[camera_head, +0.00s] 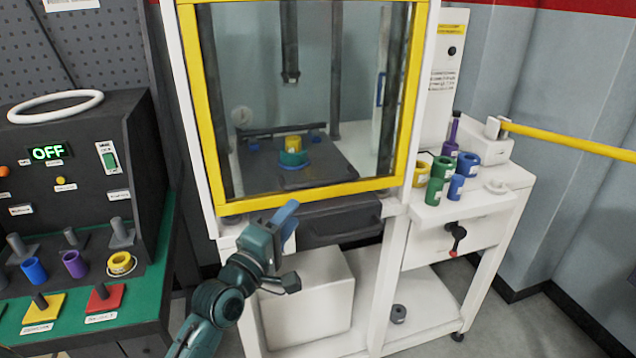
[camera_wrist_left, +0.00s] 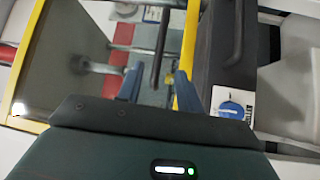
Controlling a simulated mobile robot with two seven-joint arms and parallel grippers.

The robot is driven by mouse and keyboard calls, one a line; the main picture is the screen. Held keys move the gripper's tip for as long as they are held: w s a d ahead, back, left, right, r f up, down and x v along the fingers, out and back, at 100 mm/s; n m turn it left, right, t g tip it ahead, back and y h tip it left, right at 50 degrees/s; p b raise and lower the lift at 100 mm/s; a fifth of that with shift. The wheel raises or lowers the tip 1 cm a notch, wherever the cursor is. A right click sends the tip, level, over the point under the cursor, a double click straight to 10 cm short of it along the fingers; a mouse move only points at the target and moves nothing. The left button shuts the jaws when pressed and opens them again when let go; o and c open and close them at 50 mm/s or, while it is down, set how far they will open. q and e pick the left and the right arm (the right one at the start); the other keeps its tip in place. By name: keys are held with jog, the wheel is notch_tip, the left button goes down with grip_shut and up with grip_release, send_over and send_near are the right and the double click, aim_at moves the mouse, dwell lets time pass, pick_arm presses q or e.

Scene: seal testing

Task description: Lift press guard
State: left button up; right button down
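The press guard (camera_head: 300,194) is a clear window in a yellow frame on the front of the white press cabinet. It is down, with its bottom bar just above a dark drawer-like front. My left gripper (camera_head: 287,215) is in front of that bottom bar, left of its middle. In the left wrist view the gripper's two blue fingers (camera_wrist_left: 158,84) are apart with nothing held. The guard's yellow bar (camera_wrist_left: 188,45) runs close to the right-hand finger there; I cannot tell whether they touch. My right gripper is not in view.
Behind the guard, a green and yellow part (camera_head: 293,155) sits on the press bed under a dark ram (camera_head: 290,75). Coloured cylinders (camera_head: 436,185) stand on the right-hand shelf. A yellow rail (camera_head: 570,140) extends right. A control bench (camera_head: 85,170) showing "OFF" stands left.

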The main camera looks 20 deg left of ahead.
aim_at(319, 180)
pick_arm(q)
jog(key=x, duration=1.2)
jog(key=shift+d+p, duration=0.1)
jog(key=shift+p, duration=0.3)
jog(key=shift+c, duration=0.3)
grip_shut()
